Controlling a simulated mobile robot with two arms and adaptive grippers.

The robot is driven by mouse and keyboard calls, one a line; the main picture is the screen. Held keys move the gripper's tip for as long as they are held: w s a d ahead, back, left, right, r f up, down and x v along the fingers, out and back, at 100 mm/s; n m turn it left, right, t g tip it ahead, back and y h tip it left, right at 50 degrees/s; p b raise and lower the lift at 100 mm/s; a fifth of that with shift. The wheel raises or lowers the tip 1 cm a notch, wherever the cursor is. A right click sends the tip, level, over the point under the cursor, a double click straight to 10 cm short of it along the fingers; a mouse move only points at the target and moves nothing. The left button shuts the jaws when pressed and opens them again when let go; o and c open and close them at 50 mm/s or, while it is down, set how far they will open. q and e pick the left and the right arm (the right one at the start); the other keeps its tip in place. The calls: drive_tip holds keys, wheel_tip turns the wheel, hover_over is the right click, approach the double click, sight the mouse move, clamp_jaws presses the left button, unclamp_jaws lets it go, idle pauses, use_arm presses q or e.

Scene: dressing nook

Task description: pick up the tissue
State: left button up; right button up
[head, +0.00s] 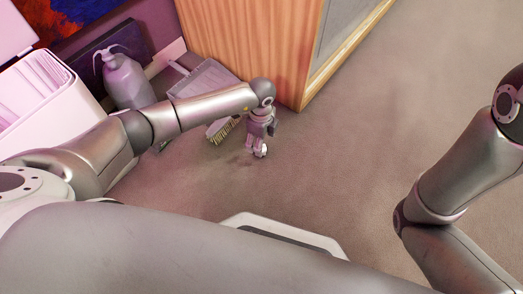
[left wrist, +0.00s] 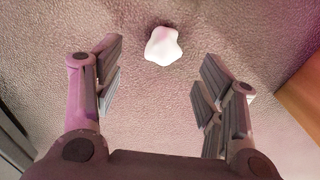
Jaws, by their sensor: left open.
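A small crumpled white tissue (left wrist: 163,46) lies on the brown carpet in the left wrist view, just beyond the fingertips and roughly centred between them. My left gripper (left wrist: 158,80) is open, with its fingers spread on either side and nothing between them. In the head view my left gripper (head: 259,146) points down, low over the carpet. There I cannot clearly tell the tissue from the pale fingertips. My right arm shows at the right of the head view, but its gripper is out of the picture.
A wooden cabinet (head: 250,40) stands just behind my left gripper. A dustpan (head: 208,74) with a bristled brush (head: 221,132), a pump bottle (head: 126,82) and a white box (head: 45,88) are at the left. The carpet on the right is clear.

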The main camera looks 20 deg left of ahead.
use_arm(q)
drive_tip(key=shift+f+b, duration=0.4)
drive_tip(key=shift+f, duration=0.25)
drive_tip(key=shift+w+f+b, duration=0.1)
drive_tip(key=shift+f+b, duration=0.25)
drive_tip(key=shift+b, duration=0.05)
drive_tip(key=f+b, duration=0.4)
drive_tip(key=shift+w, duration=0.25)
drive_tip(key=shift+r, duration=0.1)
drive_tip(key=c, duration=0.8)
